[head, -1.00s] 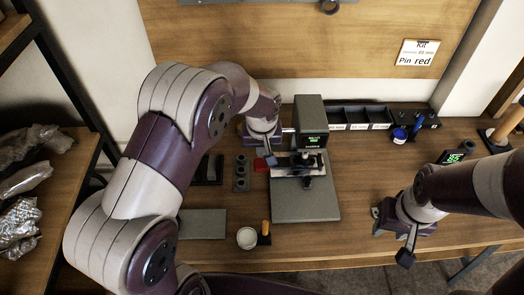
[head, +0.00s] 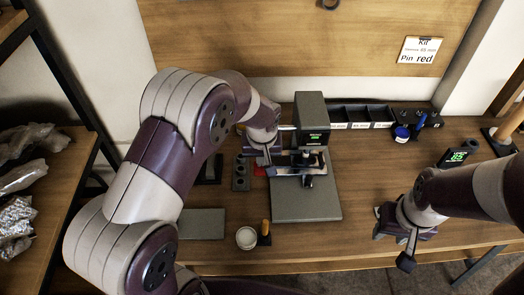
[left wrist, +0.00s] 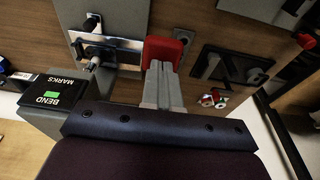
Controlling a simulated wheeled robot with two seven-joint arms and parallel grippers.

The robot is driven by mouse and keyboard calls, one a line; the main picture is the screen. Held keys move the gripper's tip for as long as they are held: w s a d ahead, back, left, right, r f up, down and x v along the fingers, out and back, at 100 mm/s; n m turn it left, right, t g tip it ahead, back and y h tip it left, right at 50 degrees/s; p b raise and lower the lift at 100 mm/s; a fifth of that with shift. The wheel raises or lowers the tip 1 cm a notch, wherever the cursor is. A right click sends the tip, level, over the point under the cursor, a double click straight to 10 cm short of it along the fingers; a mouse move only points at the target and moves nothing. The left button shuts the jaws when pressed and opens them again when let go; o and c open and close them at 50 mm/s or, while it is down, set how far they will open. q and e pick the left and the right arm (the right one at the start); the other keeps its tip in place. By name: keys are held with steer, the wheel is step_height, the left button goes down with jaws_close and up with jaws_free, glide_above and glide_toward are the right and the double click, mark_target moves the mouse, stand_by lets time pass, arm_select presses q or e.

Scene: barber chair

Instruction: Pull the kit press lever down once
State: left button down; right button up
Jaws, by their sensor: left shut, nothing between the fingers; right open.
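The kit press (head: 312,110) is a grey upright body with a small green-lit display, on a grey base plate (head: 306,207). A pale rod (head: 287,128) sticks out from the left of its body; I cannot tell if this is the lever. My left gripper (head: 267,157) is shut and empty, left of the press head. In the left wrist view its fingertips (left wrist: 161,70) lie just in front of a red block (left wrist: 165,49); contact is unclear. The press display reads "BEND MARKS" (left wrist: 52,94) there. My right gripper (head: 392,230) is open and empty at the bench's front right.
A dark block with holes (head: 241,172), a grey mat (head: 202,223), a white cup (head: 246,238) and an orange-handled tool (head: 265,230) are left and front of the press. Dark bins (head: 352,115) stand behind. A blue-topped jar (head: 401,134) is at right. The bench between press and right gripper is clear.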

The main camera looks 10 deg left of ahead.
arm_select(q)
steer(key=shift+s+f+b, duration=0.15)
steer(key=shift+f+b, duration=0.55)
steer(key=shift+f, duration=0.55)
steer(key=shift+r, duration=0.1)
steer(key=shift+s+f, duration=0.2)
steer(key=shift+f, duration=0.05)
steer(key=shift+r, duration=0.1)
steer(key=r+p, duration=0.2)
steer(key=w+r+p, duration=0.1)
steer(key=r+p, duration=0.1)
steer(key=r, duration=0.1)
steer(key=shift+w+a+r, duration=0.1)
steer(key=shift+w+r, duration=0.05)
steer(key=shift+r, duration=0.05)
steer(key=shift+w+a+f, duration=0.1)
steer(key=shift+w+f, duration=0.05)
step_height(320, 180, up, 6)
steer(key=w+p, duration=0.1)
steer(key=p, duration=0.3)
steer(key=shift+w+a, duration=0.2)
steer(key=shift+w, duration=0.15)
